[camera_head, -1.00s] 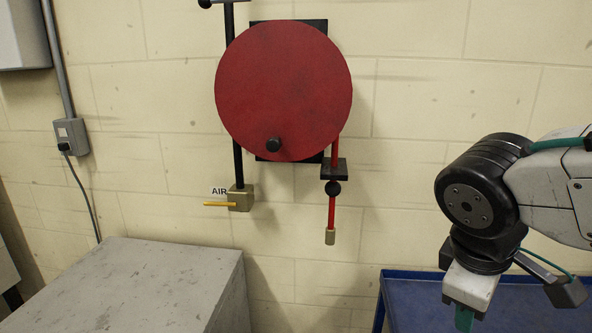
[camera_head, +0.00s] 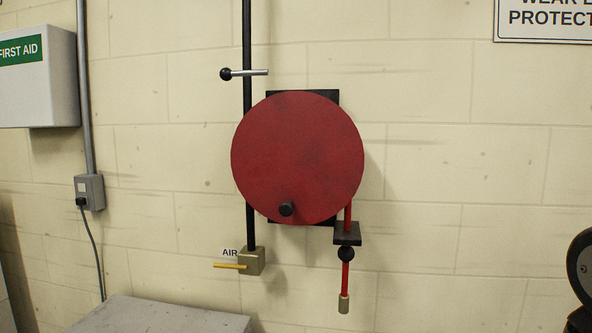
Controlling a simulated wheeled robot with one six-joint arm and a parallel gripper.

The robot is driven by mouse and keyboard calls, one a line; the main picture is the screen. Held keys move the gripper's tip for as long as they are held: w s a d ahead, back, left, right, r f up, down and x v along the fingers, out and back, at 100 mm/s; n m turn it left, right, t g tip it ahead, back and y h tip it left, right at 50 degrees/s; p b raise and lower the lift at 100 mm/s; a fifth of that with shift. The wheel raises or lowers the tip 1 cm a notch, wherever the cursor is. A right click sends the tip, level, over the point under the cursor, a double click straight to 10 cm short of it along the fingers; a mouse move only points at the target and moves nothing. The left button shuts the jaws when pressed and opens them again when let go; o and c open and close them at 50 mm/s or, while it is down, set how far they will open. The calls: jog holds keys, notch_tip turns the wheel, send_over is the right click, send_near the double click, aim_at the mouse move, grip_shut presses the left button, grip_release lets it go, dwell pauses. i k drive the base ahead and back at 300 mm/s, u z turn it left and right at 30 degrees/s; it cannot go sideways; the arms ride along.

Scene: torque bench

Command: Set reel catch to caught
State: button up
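A large red reel disc (camera_head: 297,157) is mounted on a black plate (camera_head: 303,94) on the wall. A black knob (camera_head: 286,209) sits on the lower part of its face. A red hose (camera_head: 345,278) hangs from its lower right through a black bracket (camera_head: 347,233), with a black ball (camera_head: 346,254) just below the bracket and a tan end piece (camera_head: 344,304). Which part is the reel catch, and its state, I cannot tell. My gripper is out of the picture; only a dark part of my arm shows at the lower right edge.
Below is a brass valve (camera_head: 252,262) with a yellow handle (camera_head: 230,266), marked AIR. A grey cabinet top (camera_head: 160,315) stands at lower left.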

aim_at(226, 73)
jog(key=k, duration=1)
jog(key=z, duration=0.2)
jog(key=i, duration=0.55)
jog(key=u, duration=0.7)
jog(key=i, duration=0.45)
